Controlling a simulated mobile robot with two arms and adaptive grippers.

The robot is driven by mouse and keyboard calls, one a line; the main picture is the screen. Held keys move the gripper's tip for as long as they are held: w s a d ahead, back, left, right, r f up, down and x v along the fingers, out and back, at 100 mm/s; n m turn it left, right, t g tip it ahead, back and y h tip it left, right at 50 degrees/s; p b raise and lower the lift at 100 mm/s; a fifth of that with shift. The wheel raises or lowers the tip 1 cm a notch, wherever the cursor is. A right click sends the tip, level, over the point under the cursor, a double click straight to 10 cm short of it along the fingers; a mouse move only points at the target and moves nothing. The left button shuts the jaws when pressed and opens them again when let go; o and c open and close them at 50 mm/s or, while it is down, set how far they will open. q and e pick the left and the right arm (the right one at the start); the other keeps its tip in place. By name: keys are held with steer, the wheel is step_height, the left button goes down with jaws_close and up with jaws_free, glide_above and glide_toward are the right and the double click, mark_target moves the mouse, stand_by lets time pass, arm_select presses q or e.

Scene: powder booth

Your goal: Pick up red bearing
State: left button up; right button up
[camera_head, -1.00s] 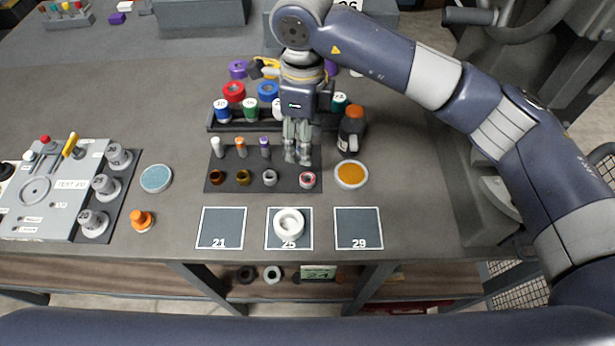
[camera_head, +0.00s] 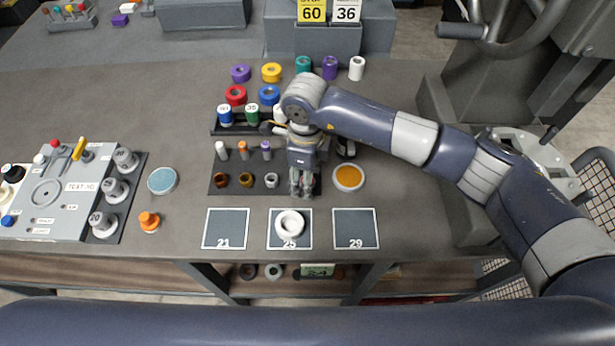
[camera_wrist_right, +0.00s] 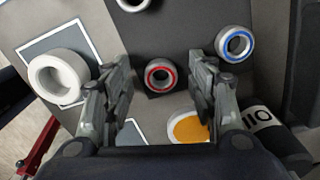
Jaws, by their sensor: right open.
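The red bearing (camera_wrist_right: 160,65), a pale ring with a red band around its dark bore, sits on the dark rack mat (camera_head: 225,187). In the right wrist view it lies between and beyond the two fingertips of my right gripper (camera_wrist_right: 160,92), which is open and empty. In the head view my right gripper (camera_head: 301,189) points down over the front right of that mat and hides the bearing. I cannot tell from these views whether the fingers touch it. My left gripper is not in view.
A blue-banded bearing (camera_wrist_right: 235,44) sits near the red one. An orange dish (camera_head: 348,177) stands close on the right. A white ring (camera_head: 290,223) lies on square 25 in front. Several coloured tape rolls and spools stand behind. Squares 21 (camera_head: 225,229) and 29 (camera_head: 355,228) are empty.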

steer(key=shift+w+f, duration=0.1)
steer(key=shift+f, duration=0.05)
steer(key=c, duration=1.1)
steer(key=shift+c, duration=0.2)
